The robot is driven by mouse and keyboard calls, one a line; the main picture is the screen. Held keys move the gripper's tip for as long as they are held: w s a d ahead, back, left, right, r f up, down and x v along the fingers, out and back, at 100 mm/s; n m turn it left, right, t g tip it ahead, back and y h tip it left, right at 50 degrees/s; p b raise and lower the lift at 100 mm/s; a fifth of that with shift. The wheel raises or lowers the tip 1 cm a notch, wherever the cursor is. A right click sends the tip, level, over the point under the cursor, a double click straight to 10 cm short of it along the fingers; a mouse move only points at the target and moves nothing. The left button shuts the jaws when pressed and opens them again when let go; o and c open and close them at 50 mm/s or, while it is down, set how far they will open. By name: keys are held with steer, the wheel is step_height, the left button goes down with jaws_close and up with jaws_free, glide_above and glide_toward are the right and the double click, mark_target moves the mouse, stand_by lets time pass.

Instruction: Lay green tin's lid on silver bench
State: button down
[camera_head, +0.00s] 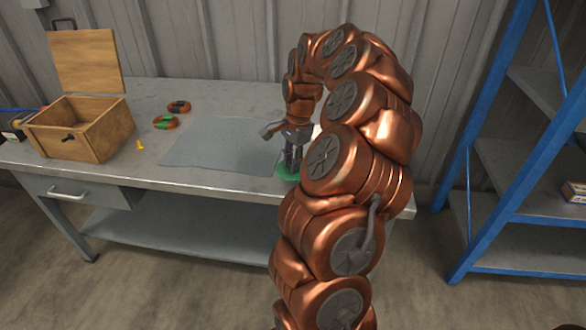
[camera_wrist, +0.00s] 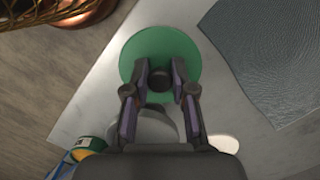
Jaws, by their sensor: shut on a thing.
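The green tin's lid (camera_wrist: 160,42) is a flat green disc with a dark knob in its middle, seen in the wrist view. My gripper (camera_wrist: 160,80) is shut on the knob, one finger on each side. In the head view the lid (camera_head: 288,172) shows as a green disc under my gripper (camera_head: 291,158), near the front edge of the silver bench (camera_head: 225,95). I cannot tell whether the lid touches the bench top. A pale grey rounded shape (camera_wrist: 157,125) lies partly hidden behind the fingers.
A blue-grey mat (camera_head: 215,153) lies beside the lid. An open wooden box (camera_head: 75,135), two ring-shaped coils (camera_head: 165,122) and a small yellow piece (camera_head: 141,145) are further left. A green-and-yellow object (camera_wrist: 91,149) and a white round item (camera_wrist: 224,144) stand close to my gripper. A blue shelf rack (camera_head: 500,170) is right.

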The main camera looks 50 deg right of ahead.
steer(key=shift+w+d+f, duration=0.15)
steer(key=shift+d+f, duration=0.05)
steer(key=shift+d, duration=0.05)
steer(key=shift+f, duration=1.6)
steer(key=shift+f, duration=0.2)
steer(key=c, duration=1)
jaws_free()
steer(key=shift+o, duration=0.2)
steer(key=shift+r, duration=0.15)
